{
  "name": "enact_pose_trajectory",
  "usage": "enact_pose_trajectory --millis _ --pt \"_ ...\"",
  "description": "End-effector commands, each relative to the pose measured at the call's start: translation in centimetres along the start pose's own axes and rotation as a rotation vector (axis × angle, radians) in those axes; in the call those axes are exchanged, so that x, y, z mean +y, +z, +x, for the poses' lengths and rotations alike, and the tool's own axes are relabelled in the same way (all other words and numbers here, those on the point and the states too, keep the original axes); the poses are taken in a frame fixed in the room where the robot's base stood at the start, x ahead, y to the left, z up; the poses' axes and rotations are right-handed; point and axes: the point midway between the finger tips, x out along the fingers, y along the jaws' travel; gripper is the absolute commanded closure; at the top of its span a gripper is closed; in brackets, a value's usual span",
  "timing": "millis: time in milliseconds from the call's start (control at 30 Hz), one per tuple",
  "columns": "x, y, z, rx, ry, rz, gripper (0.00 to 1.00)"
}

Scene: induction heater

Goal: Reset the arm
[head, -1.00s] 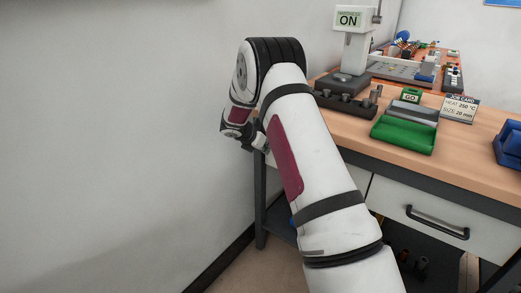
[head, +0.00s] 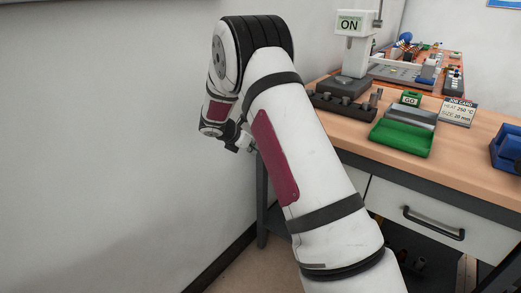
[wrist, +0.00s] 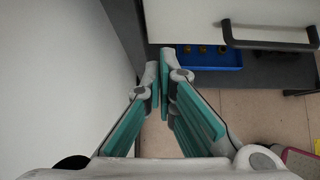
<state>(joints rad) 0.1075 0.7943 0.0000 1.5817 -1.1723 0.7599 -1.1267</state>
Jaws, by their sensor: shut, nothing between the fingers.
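My arm reaches forward in the head view, bent at the elbow, with its lower part hanging beside the wall at the left end of the workbench. My gripper (wrist: 164,68) shows in the wrist view with teal-padded fingers, the tips brought together and nothing between them. It points down toward the floor and the lower part of the bench. In the head view only part of the gripper (head: 240,142) shows, left of the bench edge, mostly hidden by my arm.
The bench (head: 481,158) holds a heater with an ON sign (head: 350,23), a dark block with metal pieces (head: 342,104), a green tray (head: 402,138), a job card (head: 458,110) and a blue holder (head: 508,147). A drawer handle (head: 433,224) sticks out. A blue bin (wrist: 210,58) sits below. The wall (head: 100,130) is close at left.

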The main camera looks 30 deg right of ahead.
Motion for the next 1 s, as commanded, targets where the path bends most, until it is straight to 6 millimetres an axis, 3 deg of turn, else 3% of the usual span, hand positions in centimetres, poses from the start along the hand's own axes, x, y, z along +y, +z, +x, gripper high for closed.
enact_pose_trajectory --millis 200,567,667,767,1000 --pt "0.0 0.0 -2.8 0.000 0.000 0.000 1.00" --pt "-0.5 0.5 -4.1 0.002 -0.005 0.029 1.00" --pt "-1.8 1.5 -6.3 0.012 -0.017 0.116 1.00" --pt "-4.2 2.9 -9.7 0.031 -0.040 0.259 1.00" --pt "-11.8 4.3 -18.3 0.102 -0.119 0.647 1.00"
